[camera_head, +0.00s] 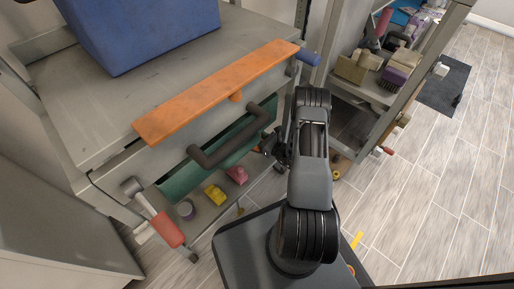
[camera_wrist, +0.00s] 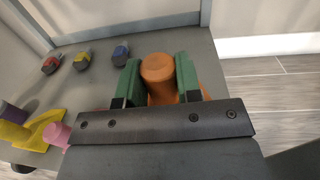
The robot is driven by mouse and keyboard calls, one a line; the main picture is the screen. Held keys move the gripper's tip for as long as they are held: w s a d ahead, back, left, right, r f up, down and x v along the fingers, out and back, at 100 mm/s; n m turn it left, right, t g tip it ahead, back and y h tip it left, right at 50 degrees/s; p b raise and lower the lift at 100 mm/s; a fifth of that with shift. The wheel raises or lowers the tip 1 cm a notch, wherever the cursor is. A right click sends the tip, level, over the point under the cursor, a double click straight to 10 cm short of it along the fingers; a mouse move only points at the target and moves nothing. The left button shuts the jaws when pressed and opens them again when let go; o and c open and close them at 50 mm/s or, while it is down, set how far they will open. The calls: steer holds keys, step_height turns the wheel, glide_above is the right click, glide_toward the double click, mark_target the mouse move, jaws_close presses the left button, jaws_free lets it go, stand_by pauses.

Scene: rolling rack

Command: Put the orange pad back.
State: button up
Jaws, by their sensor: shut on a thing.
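In the wrist view my gripper (camera_wrist: 158,80) has its two green finger pads on either side of an orange pad's round knob (camera_wrist: 158,68). It is shut on this knob. A little orange shows lower beside the right finger; the rest of the pad is hidden by the gripper. A long orange board (camera_head: 190,100) with a small orange knob lies along the rack's upper front edge.
The rack (camera_head: 100,110) carries a blue bin (camera_head: 145,35) on top. A dark handle (camera_head: 225,140) juts from its front. Purple, yellow (camera_head: 215,195) and pink (camera_head: 237,174) pieces lie on the lower shelf. A cluttered shelf unit (camera_head: 375,75) stands right. Floor at right is largely clear.

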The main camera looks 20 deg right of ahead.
step_height(320, 180, down, 7)
steer(key=b, duration=0.3)
steer(key=shift+f, duration=0.15)
steer(key=o, duration=0.4)
steer(key=shift+f, duration=0.1)
steer(key=o, duration=0.5)
steer(key=shift+c, duration=0.2)
